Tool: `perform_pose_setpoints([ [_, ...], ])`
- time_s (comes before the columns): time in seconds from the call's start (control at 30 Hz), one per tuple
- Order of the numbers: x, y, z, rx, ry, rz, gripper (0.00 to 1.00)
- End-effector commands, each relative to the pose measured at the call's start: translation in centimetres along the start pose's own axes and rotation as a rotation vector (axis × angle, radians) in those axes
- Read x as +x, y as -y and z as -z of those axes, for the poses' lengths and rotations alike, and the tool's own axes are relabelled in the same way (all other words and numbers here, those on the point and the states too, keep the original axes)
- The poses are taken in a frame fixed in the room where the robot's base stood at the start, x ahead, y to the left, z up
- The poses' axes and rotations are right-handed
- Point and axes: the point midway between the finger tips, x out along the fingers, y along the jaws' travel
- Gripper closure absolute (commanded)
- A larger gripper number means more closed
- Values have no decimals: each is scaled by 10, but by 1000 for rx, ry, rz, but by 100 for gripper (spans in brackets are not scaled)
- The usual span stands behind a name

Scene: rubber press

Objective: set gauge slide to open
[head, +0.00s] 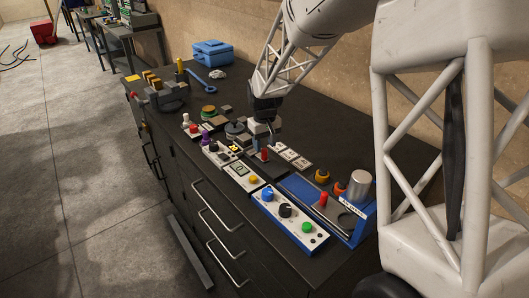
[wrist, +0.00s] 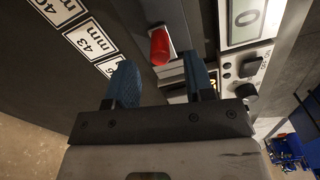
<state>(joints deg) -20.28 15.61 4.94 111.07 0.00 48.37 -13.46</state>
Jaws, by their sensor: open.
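A red knob (wrist: 160,47) stands on a dark slide plate in the wrist view, ahead of my fingertips and between them in the picture. It also shows in the head view (head: 265,155), beside white size cards. I take it to be the gauge slide's handle, but its name cannot be read. My gripper (wrist: 160,72) is open and empty, with a blue finger on either side. In the head view my gripper (head: 271,136) is just behind the knob, its tips partly hidden. I cannot tell whether a finger touches the knob.
White cards (wrist: 90,40) marked in mm lie left of the knob in the wrist view. A display (wrist: 247,18) reading 0 is at the right. A blue-edged unit with another red knob (head: 323,199) and a blue-white control box (head: 290,222) stand at the front.

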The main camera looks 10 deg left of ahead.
Motion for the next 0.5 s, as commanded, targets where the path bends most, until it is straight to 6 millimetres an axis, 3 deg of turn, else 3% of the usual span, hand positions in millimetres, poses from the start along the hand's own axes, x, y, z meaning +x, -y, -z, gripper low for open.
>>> perform_pose_setpoints([
  [0.2, 26, 0, 0, 0, 1, 0, 52],
  [0.5, 40, 0, 0, 0, 0, 0, 52],
])
